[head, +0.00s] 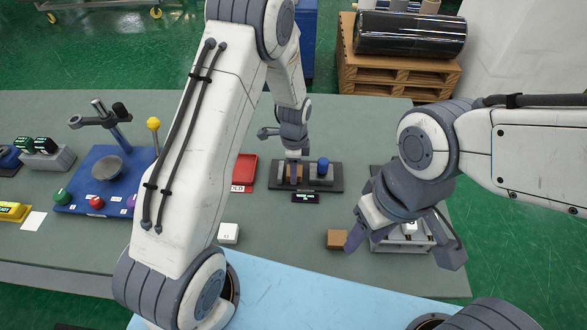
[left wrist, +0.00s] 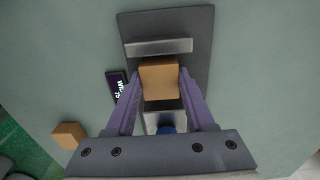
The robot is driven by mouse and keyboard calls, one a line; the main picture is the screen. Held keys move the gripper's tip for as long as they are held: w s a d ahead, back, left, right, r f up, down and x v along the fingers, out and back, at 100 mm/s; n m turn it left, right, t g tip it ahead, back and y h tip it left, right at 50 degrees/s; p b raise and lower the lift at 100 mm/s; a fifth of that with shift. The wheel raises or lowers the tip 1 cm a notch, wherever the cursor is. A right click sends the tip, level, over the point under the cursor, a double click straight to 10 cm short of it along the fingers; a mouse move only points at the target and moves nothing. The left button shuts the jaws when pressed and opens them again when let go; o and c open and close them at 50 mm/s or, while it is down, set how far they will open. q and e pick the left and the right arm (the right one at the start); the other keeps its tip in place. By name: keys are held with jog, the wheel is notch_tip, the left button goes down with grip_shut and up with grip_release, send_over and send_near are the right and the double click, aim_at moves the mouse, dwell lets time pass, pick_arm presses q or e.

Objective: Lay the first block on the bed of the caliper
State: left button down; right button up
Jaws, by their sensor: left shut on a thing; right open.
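My left gripper (head: 293,176) is shut on a tan block (left wrist: 160,80), gripped between its two purple fingers. The block is over the bed of the caliper (head: 275,187), a dark plate with a fixed metal jaw (left wrist: 160,47) and a second metal jaw with a blue knob (head: 323,165). In the left wrist view the block sits between the two jaws, close to the fixed one. I cannot tell whether it touches the bed. A second tan block (head: 338,239) lies on the table. My right gripper (head: 405,248) is open and empty, with one finger beside that block.
A small black display (head: 306,198) lies in front of the caliper. A red tray (head: 244,169) is to its left, with a white block (head: 228,233) nearer. A blue board (head: 85,205) with coloured knobs is further left. A grey fixture (head: 390,247) stands under my right gripper.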

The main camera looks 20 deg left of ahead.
pick_arm(q)
jog(key=shift+c, duration=0.9)
grip_release()
notch_tip(320, 180, up, 10)
jog(key=b, duration=0.2)
jog(key=shift+r, duration=0.25)
